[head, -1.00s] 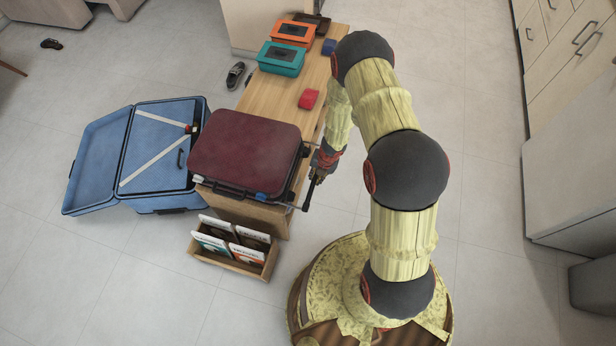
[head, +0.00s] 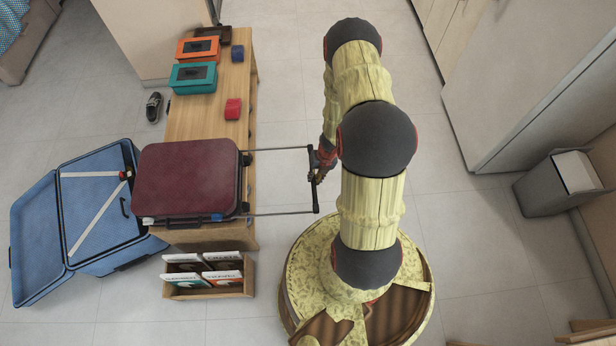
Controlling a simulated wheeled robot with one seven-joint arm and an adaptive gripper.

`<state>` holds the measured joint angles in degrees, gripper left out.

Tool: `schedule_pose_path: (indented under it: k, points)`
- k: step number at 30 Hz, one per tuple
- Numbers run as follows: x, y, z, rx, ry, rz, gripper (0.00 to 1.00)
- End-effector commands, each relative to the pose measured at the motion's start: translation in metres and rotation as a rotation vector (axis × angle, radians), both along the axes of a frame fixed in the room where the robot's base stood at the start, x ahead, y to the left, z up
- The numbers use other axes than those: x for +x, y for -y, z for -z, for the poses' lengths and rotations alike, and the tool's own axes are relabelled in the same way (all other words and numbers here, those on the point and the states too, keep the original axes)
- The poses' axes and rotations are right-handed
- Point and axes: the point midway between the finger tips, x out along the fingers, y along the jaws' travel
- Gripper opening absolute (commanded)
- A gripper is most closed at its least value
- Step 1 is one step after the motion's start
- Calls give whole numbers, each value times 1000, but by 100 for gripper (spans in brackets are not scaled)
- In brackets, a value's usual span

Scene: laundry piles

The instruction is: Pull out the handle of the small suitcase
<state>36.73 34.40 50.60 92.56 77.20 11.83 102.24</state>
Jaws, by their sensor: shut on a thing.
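The small dark red suitcase (head: 188,178) lies flat and closed on the wooden bench. Its telescopic handle (head: 316,196) sticks out to the right on two thin rods, well clear of the case body and past the bench edge. My gripper (head: 317,176) is at the handle's crossbar and shut on it. The fingers are small and partly hidden by my wrist.
The wooden bench (head: 205,122) also carries an orange box (head: 198,48), a teal box (head: 193,77) and small red and blue items. An open blue suitcase (head: 40,220) lies on the floor at left. A crate of books (head: 235,291) stands in front. A grey bin (head: 545,192) stands at right.

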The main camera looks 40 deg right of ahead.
Motion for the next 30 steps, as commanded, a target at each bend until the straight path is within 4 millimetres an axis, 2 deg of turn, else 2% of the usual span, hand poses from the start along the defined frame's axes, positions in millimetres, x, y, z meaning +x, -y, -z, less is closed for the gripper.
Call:
schedule_pose_path:
  k: [9,10,19,30]
  points:
    - [-3,4,0,-9,-4,1,0]
    - [-3,4,0,-10,-4,3,16]
    - [-2,3,0,-7,-3,2,33]
    - [-2,3,-3,-6,-2,2,34]
